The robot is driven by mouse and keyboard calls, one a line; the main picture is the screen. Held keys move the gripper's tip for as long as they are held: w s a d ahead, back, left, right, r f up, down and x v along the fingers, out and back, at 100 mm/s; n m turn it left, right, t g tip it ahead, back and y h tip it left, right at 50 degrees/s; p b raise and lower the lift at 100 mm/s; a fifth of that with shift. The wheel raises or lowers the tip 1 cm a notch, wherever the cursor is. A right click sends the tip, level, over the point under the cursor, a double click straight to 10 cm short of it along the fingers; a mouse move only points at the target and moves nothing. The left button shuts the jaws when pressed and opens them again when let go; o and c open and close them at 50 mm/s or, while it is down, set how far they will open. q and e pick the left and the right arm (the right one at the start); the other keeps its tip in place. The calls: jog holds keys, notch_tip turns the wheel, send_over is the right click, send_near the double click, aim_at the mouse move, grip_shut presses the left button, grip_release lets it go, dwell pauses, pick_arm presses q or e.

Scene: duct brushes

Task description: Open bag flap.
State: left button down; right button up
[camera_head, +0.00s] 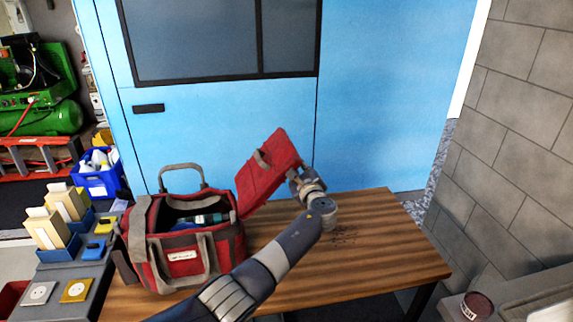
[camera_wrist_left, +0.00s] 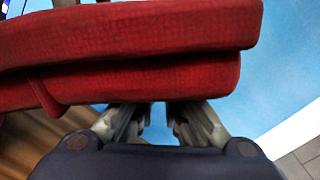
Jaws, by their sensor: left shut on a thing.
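The red and grey tool bag (camera_head: 180,255) stands on the wooden table in the head view. Its red flap (camera_head: 268,172) is swung up and out to the right of the bag, tilted, with a small grey handle loop on it. The bag's mouth is uncovered and dark contents with a teal item show inside. My left gripper (camera_head: 297,177) is shut on the flap's outer right edge. In the left wrist view the flap (camera_wrist_left: 140,60) fills the upper part, right at my fingertips (camera_wrist_left: 152,112). The exact contact is partly hidden. My right gripper is not in view.
The wooden table (camera_head: 375,235) is bare to the right of the bag. A grey side surface (camera_head: 62,270) at left holds cartons and socket plates. A blue panelled wall (camera_head: 390,100) stands behind, with a grey block wall (camera_head: 515,150) at right.

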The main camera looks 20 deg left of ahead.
pick_arm(q)
notch_tip(320, 180, down, 8)
jog(key=w+d+m+b, duration=0.1)
jog(key=d+m+b, duration=0.1)
jog(key=m+b, duration=0.3)
jog(key=shift+w+d+f+b, duration=0.25)
jog(key=shift+w+d+b, duration=0.1)
jog(key=shift+w+d, duration=0.05)
jog(key=c, duration=1.7)
grip_release()
jog(key=shift+d, duration=0.1)
jog(key=shift+f, duration=0.1)
jog(key=v, duration=1.2)
